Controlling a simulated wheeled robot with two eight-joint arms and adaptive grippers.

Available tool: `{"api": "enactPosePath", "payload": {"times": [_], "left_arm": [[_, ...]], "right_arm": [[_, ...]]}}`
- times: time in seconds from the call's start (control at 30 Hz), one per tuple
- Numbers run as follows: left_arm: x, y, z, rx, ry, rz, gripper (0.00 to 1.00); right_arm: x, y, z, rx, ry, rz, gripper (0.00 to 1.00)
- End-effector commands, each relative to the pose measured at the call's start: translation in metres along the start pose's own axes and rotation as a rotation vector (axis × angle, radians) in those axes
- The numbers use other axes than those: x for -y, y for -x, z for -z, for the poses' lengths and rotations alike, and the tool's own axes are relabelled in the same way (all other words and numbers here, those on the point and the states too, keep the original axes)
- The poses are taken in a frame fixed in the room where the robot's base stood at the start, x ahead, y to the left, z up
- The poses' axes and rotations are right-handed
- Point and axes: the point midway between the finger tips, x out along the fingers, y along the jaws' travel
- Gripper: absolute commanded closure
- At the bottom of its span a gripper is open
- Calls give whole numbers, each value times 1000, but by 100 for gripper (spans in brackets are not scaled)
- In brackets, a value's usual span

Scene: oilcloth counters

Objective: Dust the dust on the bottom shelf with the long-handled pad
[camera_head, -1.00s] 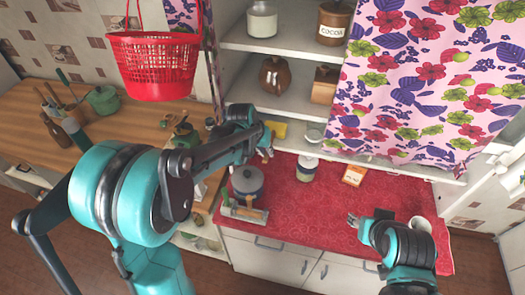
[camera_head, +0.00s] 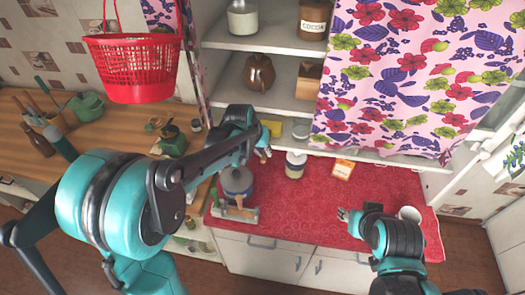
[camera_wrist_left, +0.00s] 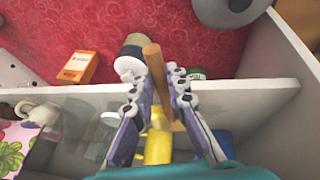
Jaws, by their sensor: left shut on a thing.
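The long-handled pad has a wooden handle (camera_wrist_left: 153,72) and a yellow pad (camera_wrist_left: 158,146), which also shows in the head view (camera_head: 272,128). My left gripper (camera_wrist_left: 160,102) is shut on the handle, at the front of the bottom shelf (camera_head: 333,148). The handle's free end sticks out over the red counter. The yellow pad is inside the bottom shelf; I cannot tell whether it touches the board. I cannot make out any dust. My right gripper (camera_head: 345,215) is low over the counter's front, apart from the shelf; its jaw opening is too small to read.
A glass dish (camera_head: 301,128) stands on the bottom shelf, right of the pad. A flowered curtain (camera_head: 410,75) covers the shelves' right part. On the red counter (camera_head: 300,206) are a jar (camera_head: 295,165), an orange box (camera_head: 343,169), a pot (camera_head: 237,181) and a white mug (camera_head: 409,214).

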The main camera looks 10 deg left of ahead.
Motion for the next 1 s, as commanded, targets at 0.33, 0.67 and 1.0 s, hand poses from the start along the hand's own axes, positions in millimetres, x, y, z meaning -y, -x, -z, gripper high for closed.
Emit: {"api": "enactPosePath", "payload": {"times": [0.33, 0.67, 1.0], "left_arm": [[-2, 13, 5, 1, 0, 0, 100], [-3, 23, -19, 1, 0, 0, 100], [-3, 39, -59, 1, 0, 0, 100]], "right_arm": [[0, 8, 6, 0, 0, 0, 60], [0, 8, 6, 0, 0, 0, 60], [0, 11, 8, 0, 0, 0, 60]]}}
